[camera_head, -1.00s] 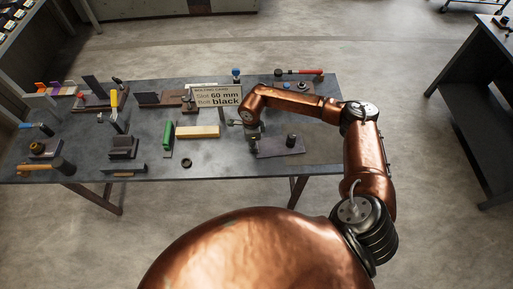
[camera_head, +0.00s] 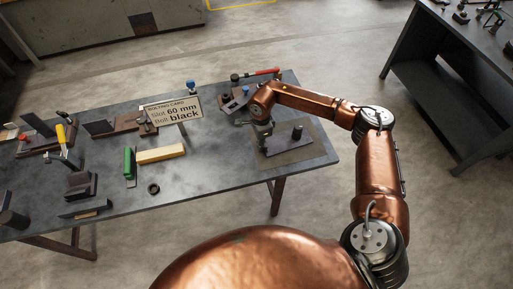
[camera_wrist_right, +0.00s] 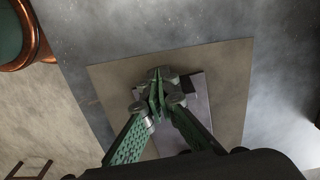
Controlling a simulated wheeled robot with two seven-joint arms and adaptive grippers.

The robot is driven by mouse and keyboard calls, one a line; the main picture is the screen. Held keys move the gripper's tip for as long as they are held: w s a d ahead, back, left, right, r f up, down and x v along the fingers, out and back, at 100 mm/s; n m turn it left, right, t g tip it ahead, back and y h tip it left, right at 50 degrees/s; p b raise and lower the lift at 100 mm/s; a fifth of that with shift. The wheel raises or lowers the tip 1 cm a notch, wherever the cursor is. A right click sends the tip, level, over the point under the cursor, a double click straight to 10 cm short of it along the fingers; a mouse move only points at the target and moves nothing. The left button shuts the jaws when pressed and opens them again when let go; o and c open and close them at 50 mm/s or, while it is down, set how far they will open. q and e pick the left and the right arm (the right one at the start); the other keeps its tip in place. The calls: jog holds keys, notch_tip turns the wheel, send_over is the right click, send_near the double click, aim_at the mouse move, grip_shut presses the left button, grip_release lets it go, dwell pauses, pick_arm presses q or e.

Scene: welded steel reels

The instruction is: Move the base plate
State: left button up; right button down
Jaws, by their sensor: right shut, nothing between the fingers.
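The base plate (camera_head: 287,145) is a dark flat plate with a black cylinder (camera_head: 297,132) standing on its right part. It lies on a brownish square patch (camera_head: 310,153) near the right end of the table. My right gripper (camera_head: 264,146) is shut and empty, pointing down at the plate's left end. In the right wrist view its green fingers (camera_wrist_right: 157,98) meet over the grey plate (camera_wrist_right: 199,99), hiding part of it; I cannot tell whether they touch it. The square patch (camera_wrist_right: 108,82) shows around the plate there. My left gripper is not in view.
The steel table (camera_head: 215,180) has a card on a stand (camera_head: 172,109) reading "Slot 60 mm, Bolt black". A yellow block (camera_head: 161,154), a green-handled tool (camera_head: 128,163) and a black ring (camera_head: 153,188) lie left of the plate. A red-handled tool (camera_head: 262,73) lies behind.

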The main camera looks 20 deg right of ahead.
jog(key=shift+d, duration=0.2)
jog(key=shift+a, duration=0.15)
jog(key=shift+a, duration=0.35)
jog(key=a, duration=0.3)
jog(key=shift+w, duration=0.1)
notch_tip(320, 180, up, 10)
